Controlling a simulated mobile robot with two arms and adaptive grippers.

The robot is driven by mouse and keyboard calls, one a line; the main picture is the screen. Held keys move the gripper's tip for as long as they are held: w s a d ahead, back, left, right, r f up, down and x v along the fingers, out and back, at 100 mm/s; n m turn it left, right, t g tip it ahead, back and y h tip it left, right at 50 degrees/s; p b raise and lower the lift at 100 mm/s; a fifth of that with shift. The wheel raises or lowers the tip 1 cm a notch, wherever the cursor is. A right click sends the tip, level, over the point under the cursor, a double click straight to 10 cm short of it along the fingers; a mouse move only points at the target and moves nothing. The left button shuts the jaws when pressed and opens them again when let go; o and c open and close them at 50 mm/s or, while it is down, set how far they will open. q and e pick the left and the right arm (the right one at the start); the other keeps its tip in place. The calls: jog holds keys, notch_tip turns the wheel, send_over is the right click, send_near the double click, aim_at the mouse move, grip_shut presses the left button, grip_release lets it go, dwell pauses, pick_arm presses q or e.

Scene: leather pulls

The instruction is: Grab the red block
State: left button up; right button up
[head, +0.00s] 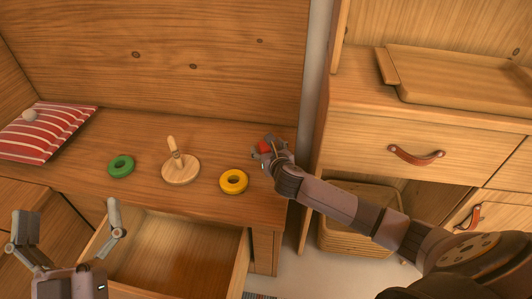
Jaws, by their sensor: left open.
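A small red block (264,148) is on the wooden bench top at its right end, partly hidden by my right gripper. My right gripper (264,154) reaches in from the right and is at the block, with its fingers close about it. I cannot tell whether the fingers are shut on it or just beside it. My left gripper (68,220) is at the lower left, open and empty, in front of the bench and far from the block.
A yellow ring (234,189), a wooden peg stand (181,175) and a green ring (121,174) are on the bench (70,173). A striped cushion (46,131) lies at left. An open drawer (180,255) sticks out below. A drawer cabinet (350,138) with a tray (455,88) stands at right.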

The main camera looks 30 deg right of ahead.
jog(key=shift+b+x, duration=0.4)
jog(key=shift+x, duration=0.7)
pick_arm(q)
jog(key=s+r+t, duration=0.1)
jog(key=r, duration=0.1)
jog(key=s+r+t, duration=0.2)
jog(key=shift+a+h, duration=0.15)
jog(key=shift+h, duration=0.25)
pick_arm(e)
jog(key=shift+c, duration=0.4)
jog(key=c, duration=1.2)
jog(key=shift+o, duration=0.2)
pick_arm(q)
jog(key=shift+w, duration=0.1)
pick_arm(e)
jog(key=shift+r, duration=0.1)
